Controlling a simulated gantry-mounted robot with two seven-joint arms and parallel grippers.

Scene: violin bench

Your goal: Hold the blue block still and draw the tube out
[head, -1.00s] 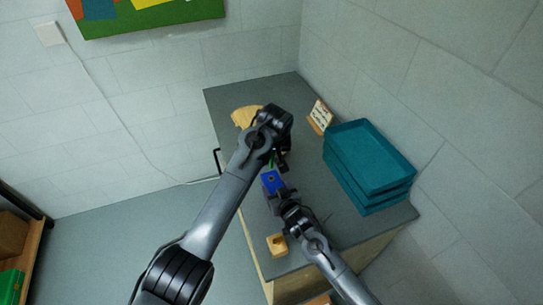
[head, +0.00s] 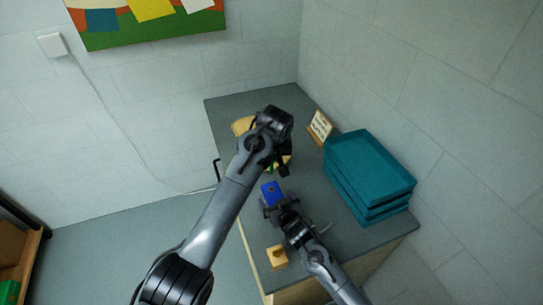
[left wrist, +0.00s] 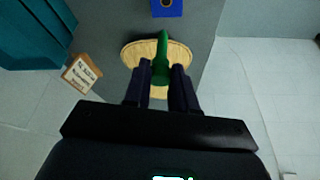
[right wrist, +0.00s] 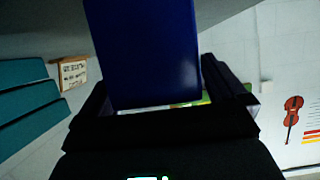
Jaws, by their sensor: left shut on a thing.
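The blue block (head: 271,187) sits near the middle of the bench in the head view, with a dark round hole in its face. My right gripper (head: 273,203) is shut on it; the block (right wrist: 145,50) fills the space between the fingers in the right wrist view. My left gripper (left wrist: 161,78) is shut on the green tube (left wrist: 161,55). The tube is clear of the block (left wrist: 166,7), whose hole shows empty in the left wrist view. In the head view my left arm hides most of the tube.
A pale wooden oval piece (left wrist: 136,52) lies beyond the tube. Stacked teal trays (head: 368,170) stand at the right, with a small sign (head: 320,126) behind them. A small wooden block (head: 277,257) is near the front edge of the bench.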

